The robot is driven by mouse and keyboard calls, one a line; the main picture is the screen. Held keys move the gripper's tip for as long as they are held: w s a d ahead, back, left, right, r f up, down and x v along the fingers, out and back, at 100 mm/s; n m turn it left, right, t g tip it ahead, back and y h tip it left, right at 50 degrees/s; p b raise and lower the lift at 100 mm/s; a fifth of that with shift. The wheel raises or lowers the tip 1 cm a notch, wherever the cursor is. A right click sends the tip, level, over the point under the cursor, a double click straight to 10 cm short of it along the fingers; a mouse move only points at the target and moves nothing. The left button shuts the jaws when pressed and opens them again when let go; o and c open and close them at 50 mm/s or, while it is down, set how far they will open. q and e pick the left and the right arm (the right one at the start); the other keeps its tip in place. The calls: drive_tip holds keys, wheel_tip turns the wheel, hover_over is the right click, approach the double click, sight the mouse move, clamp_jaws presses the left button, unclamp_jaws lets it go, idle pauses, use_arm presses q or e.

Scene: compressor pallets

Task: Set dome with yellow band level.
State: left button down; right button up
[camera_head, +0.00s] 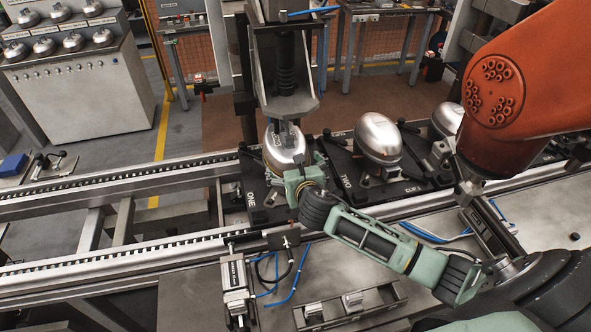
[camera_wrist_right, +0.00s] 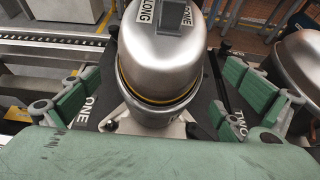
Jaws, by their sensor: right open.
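The dome with the yellow band (camera_wrist_right: 160,62) is a shiny steel dome with a "DOME LONG" label, at the place marked ONE. In the head view the dome (camera_head: 281,152) stands under a vertical press-like tool. The yellow band runs round its lower seam; its slope is hard to judge. My right gripper (camera_head: 303,176) is at the dome's near side. In the right wrist view its green padded fingers (camera_wrist_right: 160,95) are spread wide, one on each side of the dome, with gaps to it. My left gripper is not in view.
A second dome (camera_head: 378,138) stands at TWO, with a third (camera_head: 447,119) beyond. An orange robot arm (camera_head: 510,95) fills the right. The press tool (camera_head: 285,75) hangs over the first dome. Conveyor rails (camera_head: 110,190) run left. A grey box (camera_head: 80,85) carries several domes.

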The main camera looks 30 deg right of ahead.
sight(285, 141)
drive_tip(key=shift+x, duration=1.85)
drive_tip(key=c, duration=0.4)
drive_tip(key=shift+s+a, duration=0.1)
drive_tip(key=c, duration=1.6)
drive_tip(key=o, duration=2)
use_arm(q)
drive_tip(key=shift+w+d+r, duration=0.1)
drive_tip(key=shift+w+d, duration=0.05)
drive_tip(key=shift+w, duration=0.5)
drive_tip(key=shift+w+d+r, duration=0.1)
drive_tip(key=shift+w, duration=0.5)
